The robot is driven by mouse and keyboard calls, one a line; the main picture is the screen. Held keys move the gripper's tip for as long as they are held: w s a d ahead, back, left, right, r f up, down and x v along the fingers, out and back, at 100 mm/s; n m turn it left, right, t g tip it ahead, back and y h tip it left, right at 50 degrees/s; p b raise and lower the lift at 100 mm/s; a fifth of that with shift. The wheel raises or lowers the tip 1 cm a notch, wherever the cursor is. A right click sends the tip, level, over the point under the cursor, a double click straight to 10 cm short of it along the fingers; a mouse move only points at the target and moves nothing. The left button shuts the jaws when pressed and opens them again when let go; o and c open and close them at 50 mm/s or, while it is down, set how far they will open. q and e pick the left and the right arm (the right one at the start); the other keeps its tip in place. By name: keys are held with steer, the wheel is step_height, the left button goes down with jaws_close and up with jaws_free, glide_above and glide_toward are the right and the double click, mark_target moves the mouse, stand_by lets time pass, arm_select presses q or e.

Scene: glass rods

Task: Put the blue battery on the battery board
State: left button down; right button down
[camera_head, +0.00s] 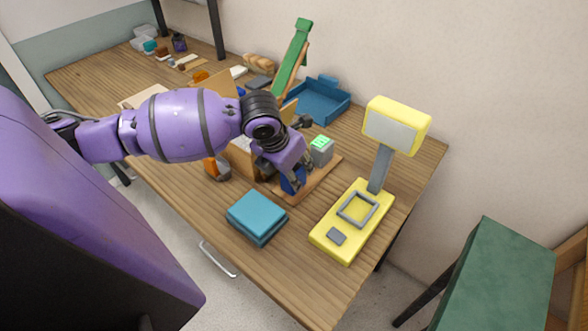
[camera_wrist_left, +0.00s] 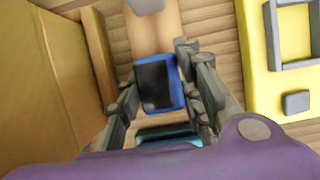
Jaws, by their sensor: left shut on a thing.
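The blue battery (camera_head: 292,180) is between the fingers of my left gripper (camera_head: 284,180), which is shut on it. In the left wrist view the battery (camera_wrist_left: 168,68) shows a blue edge and a dark face between the two fingers of my left gripper (camera_wrist_left: 160,98). The wooden battery board (camera_head: 322,178) lies under and beyond the battery, with a grey block with a green display (camera_head: 321,150) at its far end. The board also shows in the left wrist view (camera_wrist_left: 153,36). The battery overlaps the board's near end; I cannot tell whether they touch. My right gripper is out of view.
A yellow scale-like device (camera_head: 325,238) stands right of the board. A teal stacked block (camera_head: 257,217) lies in front. A tan box (camera_head: 242,158) is close on the left. A blue tray (camera_head: 322,103) and a green slide (camera_head: 293,58) stand behind.

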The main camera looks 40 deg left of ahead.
arm_select(q)
steer(key=shift+r, duration=0.15)
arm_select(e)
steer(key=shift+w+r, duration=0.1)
arm_select(q)
steer(key=shift+f, duration=0.2)
steer(key=c, duration=1.2)
jaws_free()
steer(key=shift+s+r, duration=0.1)
steer(key=shift+r, duration=0.45)
steer(key=p+v, duration=0.1)
steer(key=v, duration=1)
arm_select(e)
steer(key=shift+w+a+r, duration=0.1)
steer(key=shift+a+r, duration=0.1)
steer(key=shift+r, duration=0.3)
